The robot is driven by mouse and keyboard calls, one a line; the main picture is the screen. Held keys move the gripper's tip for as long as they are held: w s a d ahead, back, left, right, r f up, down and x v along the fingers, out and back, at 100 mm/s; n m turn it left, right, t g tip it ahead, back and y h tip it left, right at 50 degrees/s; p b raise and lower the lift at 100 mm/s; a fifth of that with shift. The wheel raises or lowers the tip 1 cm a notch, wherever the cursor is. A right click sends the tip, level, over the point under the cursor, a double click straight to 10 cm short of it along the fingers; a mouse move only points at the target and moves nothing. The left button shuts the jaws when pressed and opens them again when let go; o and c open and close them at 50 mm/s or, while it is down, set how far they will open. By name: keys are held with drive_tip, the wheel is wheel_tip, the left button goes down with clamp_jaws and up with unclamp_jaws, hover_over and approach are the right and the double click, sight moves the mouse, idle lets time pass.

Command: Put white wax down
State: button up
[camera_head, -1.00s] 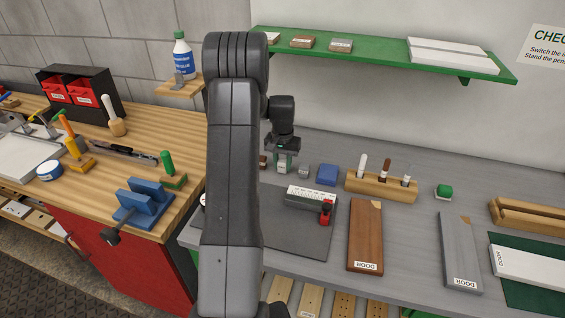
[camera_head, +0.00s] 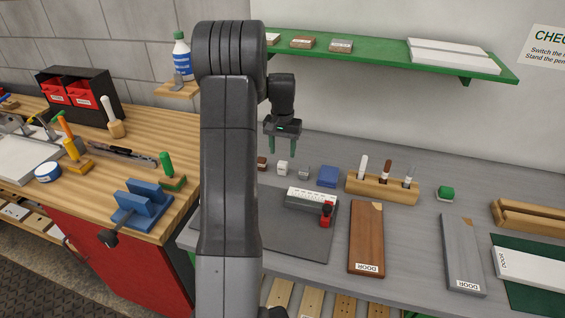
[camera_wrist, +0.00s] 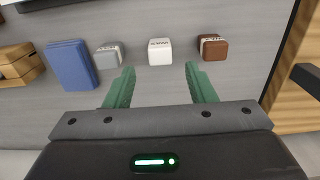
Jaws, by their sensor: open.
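The white wax (camera_head: 283,168) is a small white block standing on the grey bench between a brown block and a grey block. My gripper (camera_head: 284,146) is open and empty, above the white wax. Its two green fingers also show in the wrist view (camera_wrist: 161,76), spread apart.
A wooden holder (camera_head: 381,190) with several sticks stands to the right. A green shelf (camera_head: 380,58) hangs above.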

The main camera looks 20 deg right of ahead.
sight(282, 163)
drive_tip(key=shift+r, duration=2.55)
